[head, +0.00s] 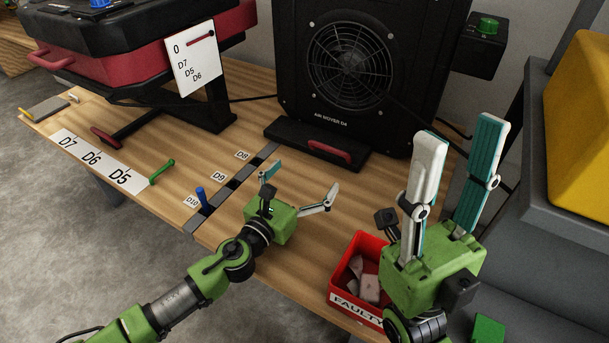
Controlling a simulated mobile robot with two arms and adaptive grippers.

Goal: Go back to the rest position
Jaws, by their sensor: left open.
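My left gripper (303,175) is over the wooden bench, its two fingers spread wide with nothing between them. Its arm comes in from the lower left. My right gripper (461,128) points up at the right, in front of the bench's right end. Its two long fingers stand apart, with nothing seen between them. The lower part of the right arm is cut off by the picture's bottom edge.
A black air mover (350,22) stands at the back of the wooden bench (190,135). A red FAULTY bin (338,285) with several pale pieces sits beside my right gripper. A blue peg (202,196) stands near D10. A yellow object (580,130) is at the right.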

